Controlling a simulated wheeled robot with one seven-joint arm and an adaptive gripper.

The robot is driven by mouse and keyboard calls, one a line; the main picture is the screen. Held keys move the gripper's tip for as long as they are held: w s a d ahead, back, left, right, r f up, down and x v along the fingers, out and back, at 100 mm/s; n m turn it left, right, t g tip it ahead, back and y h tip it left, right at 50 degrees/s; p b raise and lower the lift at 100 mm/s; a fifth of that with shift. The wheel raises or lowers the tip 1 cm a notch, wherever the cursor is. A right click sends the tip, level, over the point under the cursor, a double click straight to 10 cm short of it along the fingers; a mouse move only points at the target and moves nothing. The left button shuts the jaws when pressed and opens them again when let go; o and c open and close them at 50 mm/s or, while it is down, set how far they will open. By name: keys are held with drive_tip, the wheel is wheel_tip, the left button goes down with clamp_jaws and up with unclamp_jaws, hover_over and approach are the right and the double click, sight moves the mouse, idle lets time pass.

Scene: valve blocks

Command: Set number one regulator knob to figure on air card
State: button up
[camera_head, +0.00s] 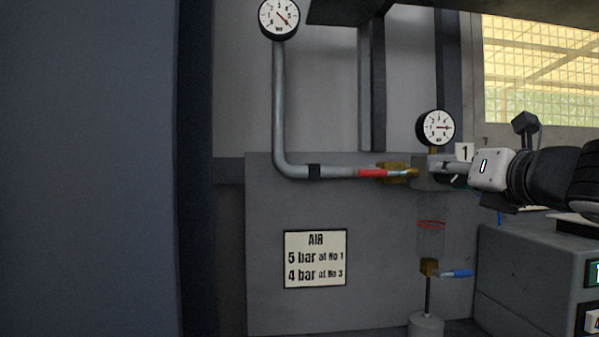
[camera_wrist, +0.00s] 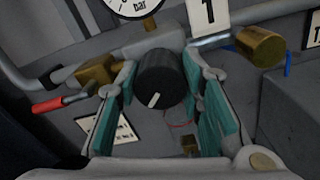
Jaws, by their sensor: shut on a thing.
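The air card (camera_head: 315,258) hangs on the grey panel in the head view and reads AIR, 5 bar at No 1, 4 bar at No 3. The number one plate (camera_head: 464,151) is beside the regulator; it also shows in the wrist view (camera_wrist: 207,14). The regulator knob (camera_wrist: 158,78) is black with a white mark, which points down and slightly left. My gripper (camera_wrist: 161,90) is shut on it, teal pads at both sides.
Another gauge (camera_head: 279,18) tops the grey pipe (camera_head: 280,110) at left. A red-handled valve (camera_head: 373,173) is left of the regulator. A blue-handled drain (camera_head: 457,273) is under the clear bowl (camera_head: 431,240). A grey box (camera_head: 525,275) stands at lower right.

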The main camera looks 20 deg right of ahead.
drive_tip(key=o, duration=1.1)
drive_tip(key=shift+o, duration=0.2)
drive_tip(key=s+a, duration=0.2)
drive_tip(key=s, duration=0.9)
drive_tip(key=shift+s+a, duration=0.2)
drive_tip(key=shift+s, duration=0.15)
